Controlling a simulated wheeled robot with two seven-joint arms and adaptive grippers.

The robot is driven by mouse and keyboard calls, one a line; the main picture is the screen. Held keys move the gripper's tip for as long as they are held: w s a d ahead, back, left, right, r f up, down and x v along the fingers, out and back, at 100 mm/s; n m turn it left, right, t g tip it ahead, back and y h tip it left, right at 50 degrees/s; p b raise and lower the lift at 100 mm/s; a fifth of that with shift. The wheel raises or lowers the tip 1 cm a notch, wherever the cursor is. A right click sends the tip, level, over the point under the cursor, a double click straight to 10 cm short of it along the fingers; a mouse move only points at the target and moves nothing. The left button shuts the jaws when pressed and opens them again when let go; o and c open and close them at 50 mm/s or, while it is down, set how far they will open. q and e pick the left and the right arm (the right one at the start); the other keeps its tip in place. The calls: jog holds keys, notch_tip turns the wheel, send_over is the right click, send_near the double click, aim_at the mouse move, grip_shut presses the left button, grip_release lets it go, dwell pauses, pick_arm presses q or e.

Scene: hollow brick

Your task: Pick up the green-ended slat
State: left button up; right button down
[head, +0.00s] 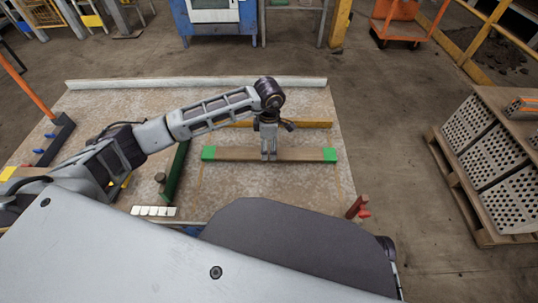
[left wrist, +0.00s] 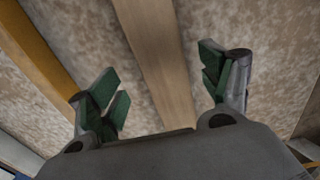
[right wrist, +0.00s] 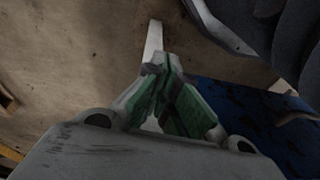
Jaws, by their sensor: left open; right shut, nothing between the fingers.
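The green-ended slat (head: 230,154) is a long wooden strip with a green block at each end, lying flat across the tabletop. My left gripper (head: 268,156) points down at the middle of the slat. In the left wrist view, the slat (left wrist: 154,55) runs between the spread green-padded fingers of my left gripper (left wrist: 165,85), with a gap on each side. Contact is not visible. The green ends are outside that view. My right gripper (right wrist: 165,78) is shut and empty in the right wrist view; it is hidden in the head view.
A yellow bar (head: 308,124) lies just behind the slat. A red clamp-like piece (head: 358,207) sits at the front right table edge. White tiles (head: 153,211) lie at the front. A pallet of perforated bricks (head: 491,152) stands right.

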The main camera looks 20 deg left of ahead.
aim_at(269, 152)
pick_arm(q)
notch_tip(269, 152, down, 2)
jog(key=shift+s+f, duration=0.15)
jog(key=shift+f+b, duration=0.3)
jog(key=shift+f, duration=0.3)
pick_arm(e)
jog(key=shift+w+a+r, duration=0.1)
jog(key=shift+w+r, duration=0.05)
jog(key=shift+r, duration=0.35)
jog(key=shift+w+a+r, duration=0.1)
jog(key=shift+w+r, duration=0.05)
jog(key=shift+r, duration=0.3)
jog(key=shift+f, duration=0.1)
pick_arm(q)
jog(key=c, duration=1.4)
jog(key=shift+o, duration=0.2)
